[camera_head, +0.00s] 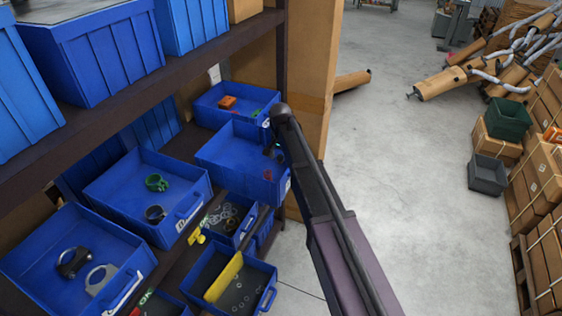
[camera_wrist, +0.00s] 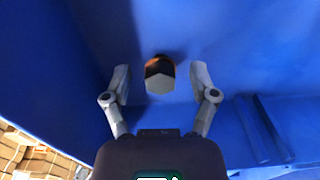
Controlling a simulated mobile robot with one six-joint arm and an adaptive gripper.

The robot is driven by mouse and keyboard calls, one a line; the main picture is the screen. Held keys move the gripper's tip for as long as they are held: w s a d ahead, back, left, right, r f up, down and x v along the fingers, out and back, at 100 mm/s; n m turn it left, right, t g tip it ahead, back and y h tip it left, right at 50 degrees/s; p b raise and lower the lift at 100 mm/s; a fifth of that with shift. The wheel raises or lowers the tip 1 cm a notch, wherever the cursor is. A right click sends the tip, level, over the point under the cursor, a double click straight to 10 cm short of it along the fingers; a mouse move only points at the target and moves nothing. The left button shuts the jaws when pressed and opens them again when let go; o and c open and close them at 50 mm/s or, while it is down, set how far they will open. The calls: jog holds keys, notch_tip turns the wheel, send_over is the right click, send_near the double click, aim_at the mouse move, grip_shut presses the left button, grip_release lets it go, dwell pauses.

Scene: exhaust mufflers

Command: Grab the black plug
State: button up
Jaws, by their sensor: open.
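In the wrist view, a small dark plug (camera_wrist: 160,74) with a pale grey six-sided face and an orange-brown edge is on the blue surface of a bin. My gripper (camera_wrist: 160,80) is open, with one finger on each side of the plug and a visible gap on both sides. I cannot tell how far the fingertips are above the bin floor. In the head view, my arm reaches over the blue bin (camera_head: 222,152) on the shelf and hides part of it. The plug cannot be made out clearly there.
A red piece (camera_head: 267,176) is in the same bin near its front. Behind is a bin with an orange part (camera_head: 227,102). To the left, a bin holds a green clamp (camera_head: 156,182).

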aim_at(280, 156)
dwell(0.4)
grip_shut()
jog(key=shift+r, duration=0.15)
notch_tip(280, 156, up, 10)
jog(key=p, duration=1)
dwell(0.8)
